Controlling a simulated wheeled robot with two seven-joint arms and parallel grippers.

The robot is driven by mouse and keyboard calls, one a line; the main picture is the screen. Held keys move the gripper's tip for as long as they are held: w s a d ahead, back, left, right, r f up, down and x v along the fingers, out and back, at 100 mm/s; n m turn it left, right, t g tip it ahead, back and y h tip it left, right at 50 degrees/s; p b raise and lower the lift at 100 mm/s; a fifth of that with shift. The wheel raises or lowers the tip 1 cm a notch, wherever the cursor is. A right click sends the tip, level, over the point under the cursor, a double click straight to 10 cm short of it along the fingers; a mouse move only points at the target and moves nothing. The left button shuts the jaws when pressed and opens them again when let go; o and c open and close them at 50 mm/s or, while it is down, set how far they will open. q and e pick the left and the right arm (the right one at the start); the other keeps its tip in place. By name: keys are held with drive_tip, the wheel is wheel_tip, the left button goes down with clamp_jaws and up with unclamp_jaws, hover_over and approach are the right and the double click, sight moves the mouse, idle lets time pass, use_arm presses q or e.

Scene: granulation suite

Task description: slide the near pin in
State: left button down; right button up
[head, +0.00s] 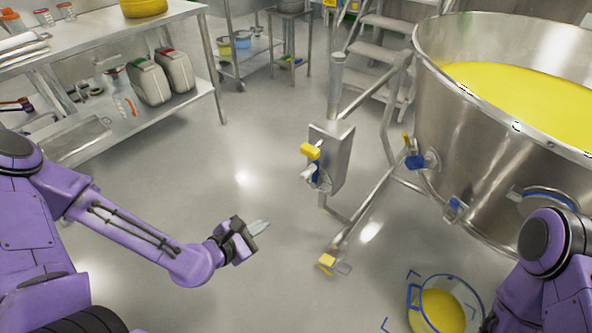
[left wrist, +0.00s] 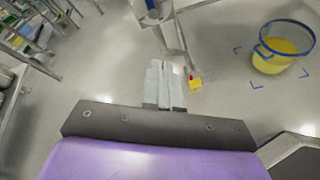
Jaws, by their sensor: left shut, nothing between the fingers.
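My left gripper (head: 259,227) is shut and empty, low over the open floor, left of the steel bowl's stand. Its closed pale fingers also show in the left wrist view (left wrist: 165,86). A steel post carries a box (head: 334,158) with a yellow knob (head: 311,151) and a white-and-blue fitting (head: 312,173) on its left face, apart from my fingers. The large steel bowl (head: 470,145) has a blue fitting (head: 414,161) and a lower blue fitting (head: 453,207). I cannot tell which part is the near pin. My right gripper is out of view.
A yellow pedal-like part (head: 327,261) sits low on the stand and also shows in the left wrist view (left wrist: 195,84). A bucket of yellow material (head: 441,311) stands on the floor between blue corner marks. A steel shelf (head: 170,108) is at the left, steps (head: 382,48) behind.

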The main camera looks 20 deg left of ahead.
use_arm(q)
drive_tip(key=w+r+n+t+h+b, duration=0.1)
drive_tip(key=w+r+n+t+h, duration=0.15)
drive_tip(key=r+n+t, duration=0.4)
drive_tip(key=g+b, duration=0.2)
drive_tip(key=b, duration=0.3)
approach(307, 154)
drive_tip(key=shift+m+y, duration=0.45)
drive_tip(key=x, duration=0.5)
drive_tip(key=shift+w+d, duration=0.2)
drive_tip(key=shift+d, duration=0.15)
drive_tip(key=shift+w+d+r, duration=0.1)
drive_tip(key=shift+w+d, duration=0.1)
drive_tip(key=shift+w, duration=0.4)
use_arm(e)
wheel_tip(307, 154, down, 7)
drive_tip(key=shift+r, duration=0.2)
